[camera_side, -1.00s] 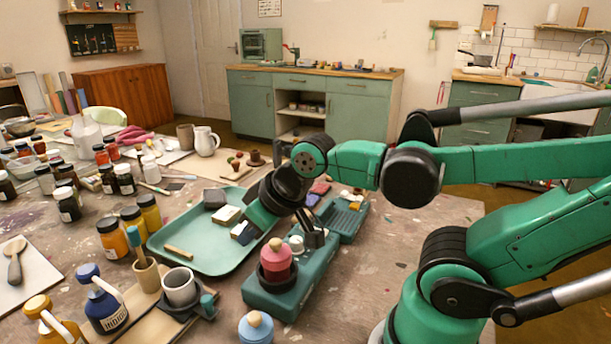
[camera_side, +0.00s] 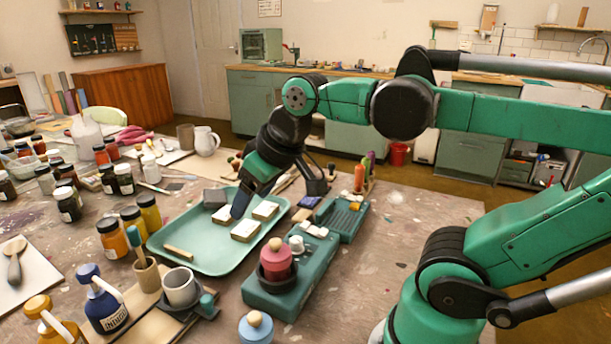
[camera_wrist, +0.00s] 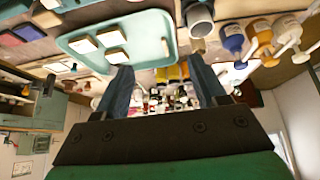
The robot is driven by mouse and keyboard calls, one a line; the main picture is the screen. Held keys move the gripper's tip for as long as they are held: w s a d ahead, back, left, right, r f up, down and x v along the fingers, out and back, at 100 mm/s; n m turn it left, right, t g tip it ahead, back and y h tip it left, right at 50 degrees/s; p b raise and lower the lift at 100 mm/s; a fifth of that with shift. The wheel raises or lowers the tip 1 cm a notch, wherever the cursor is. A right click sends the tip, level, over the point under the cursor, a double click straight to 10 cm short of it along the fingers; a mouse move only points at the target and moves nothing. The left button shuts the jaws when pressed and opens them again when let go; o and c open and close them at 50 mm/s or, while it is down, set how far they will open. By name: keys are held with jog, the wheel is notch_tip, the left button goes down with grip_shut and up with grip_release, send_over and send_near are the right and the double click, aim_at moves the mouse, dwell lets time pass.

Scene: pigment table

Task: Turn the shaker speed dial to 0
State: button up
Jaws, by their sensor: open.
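The shaker (camera_side: 268,302) is a green box on the table, right of the tray. My gripper (camera_side: 238,212) is open and points down over the tray, left of and behind the shaker, apart from the knob. In the wrist view, my gripper (camera_wrist: 160,75) shows both fingers spread with nothing held between them. I cannot make out the dial in the wrist view.
A second green device (camera_side: 340,222) stands behind the shaker. A grey cup (camera_side: 180,288) and paint bottles crowd the left. The table right of the shaker is mostly clear.

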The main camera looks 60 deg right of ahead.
jog(key=s+d+m+g, duration=0.1)
jog(key=d+g, duration=0.5)
jog(key=d, duration=0.4)
send_over(296, 239)
notch_tip(296, 239, down, 7)
jog(key=shift+f, duration=3.3)
grip_shut()
